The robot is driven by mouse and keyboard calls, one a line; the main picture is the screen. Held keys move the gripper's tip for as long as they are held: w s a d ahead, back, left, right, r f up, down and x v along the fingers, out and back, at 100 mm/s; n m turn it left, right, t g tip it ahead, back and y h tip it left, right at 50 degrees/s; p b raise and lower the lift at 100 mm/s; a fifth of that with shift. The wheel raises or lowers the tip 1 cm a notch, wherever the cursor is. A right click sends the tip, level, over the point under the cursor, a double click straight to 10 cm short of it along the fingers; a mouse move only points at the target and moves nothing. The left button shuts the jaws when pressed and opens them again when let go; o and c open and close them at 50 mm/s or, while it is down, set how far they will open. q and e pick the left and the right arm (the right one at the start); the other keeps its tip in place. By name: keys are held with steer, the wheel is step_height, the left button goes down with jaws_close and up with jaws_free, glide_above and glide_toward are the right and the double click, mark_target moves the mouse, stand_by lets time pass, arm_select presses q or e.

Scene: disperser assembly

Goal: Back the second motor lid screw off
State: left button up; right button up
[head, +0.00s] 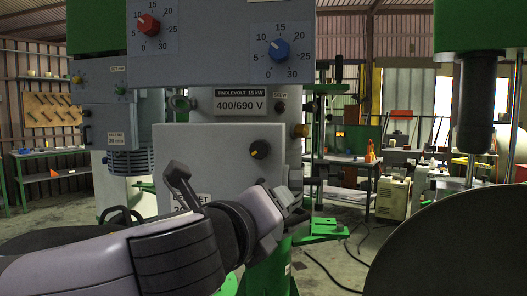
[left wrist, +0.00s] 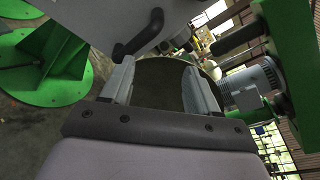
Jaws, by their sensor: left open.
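My left gripper (head: 296,196) reaches in from the left in the head view, in front of the lower right part of a grey machine housing (head: 205,150). In the left wrist view its two grey fingers (left wrist: 160,82) stand wide apart. A dark rounded surface shows between and beyond them, and I see nothing held. I cannot make out a motor lid screw in either view. A grey finned motor (left wrist: 252,84) on a green mount is at the right of the left wrist view. My right gripper is not in view.
The housing carries a red knob (head: 149,25), a blue knob (head: 279,49) and a black knob (head: 259,149). A bent black handle (left wrist: 140,35) is close beyond the fingers. A large dark round body (head: 455,245) fills the lower right. Workbenches and cables are behind.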

mark_target(258, 150)
arm_select(q)
step_height(258, 150, up, 8)
steer(key=s+a+m+t+y, duration=0.1)
steer(key=a+m+t+y, duration=0.1)
steer(key=t+y, duration=0.1)
steer(key=w, duration=0.1)
steer(key=w+p, duration=0.1)
steer(key=w, duration=0.1)
steer(key=w+p, duration=0.1)
steer(key=w, duration=0.1)
steer(key=shift+w+d, duration=0.2)
steer(key=shift+d, duration=0.1)
steer(key=shift+w+d+f, duration=0.1)
steer(key=shift+w+d, duration=0.05)
steer(key=shift+w, duration=0.55)
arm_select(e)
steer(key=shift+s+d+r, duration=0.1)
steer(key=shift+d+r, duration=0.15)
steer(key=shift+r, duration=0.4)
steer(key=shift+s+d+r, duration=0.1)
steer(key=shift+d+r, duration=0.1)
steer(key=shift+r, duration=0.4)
arm_select(q)
steer(key=c, duration=1)
